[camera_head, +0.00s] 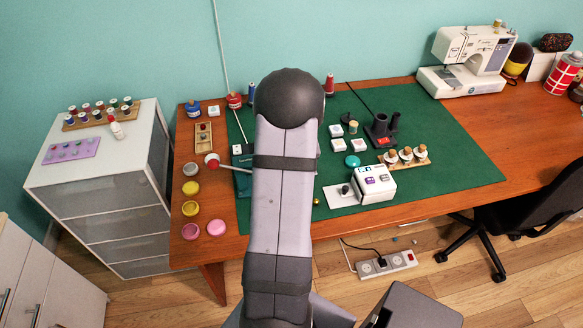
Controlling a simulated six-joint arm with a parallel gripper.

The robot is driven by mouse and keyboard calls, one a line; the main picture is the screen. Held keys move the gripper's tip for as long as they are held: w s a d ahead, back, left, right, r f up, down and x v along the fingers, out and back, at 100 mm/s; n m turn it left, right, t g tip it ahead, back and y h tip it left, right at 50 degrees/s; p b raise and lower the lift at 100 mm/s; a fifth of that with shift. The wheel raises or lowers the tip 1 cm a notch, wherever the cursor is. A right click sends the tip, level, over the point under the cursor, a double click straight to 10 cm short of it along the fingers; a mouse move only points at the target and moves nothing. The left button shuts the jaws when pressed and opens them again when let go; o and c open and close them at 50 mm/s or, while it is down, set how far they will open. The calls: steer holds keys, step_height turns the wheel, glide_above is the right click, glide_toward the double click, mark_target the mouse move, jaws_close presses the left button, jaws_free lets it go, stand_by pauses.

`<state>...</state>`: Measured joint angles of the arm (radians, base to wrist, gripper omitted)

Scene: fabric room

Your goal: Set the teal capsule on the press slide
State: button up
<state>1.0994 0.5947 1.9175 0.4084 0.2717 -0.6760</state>
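A small round teal piece (352,160), which looks like the teal capsule, lies on the green mat right of my arm. Just in front of it is a white box-shaped device (376,190) with two small purple-grey patches on top. A flat white plate (340,202) with a dark knob on it extends from the device's left side; it looks like the press slide. No teal piece shows on this plate. My arm rises through the middle of the view and hides part of the mat. My gripper is not visible.
White square boxes (338,145) and a dark holder (381,133) stand behind the teal piece. A wooden rack with several topped pieces (404,158) is to the right. Jars (191,208) line the table's left edge. The mat's right side is clear.

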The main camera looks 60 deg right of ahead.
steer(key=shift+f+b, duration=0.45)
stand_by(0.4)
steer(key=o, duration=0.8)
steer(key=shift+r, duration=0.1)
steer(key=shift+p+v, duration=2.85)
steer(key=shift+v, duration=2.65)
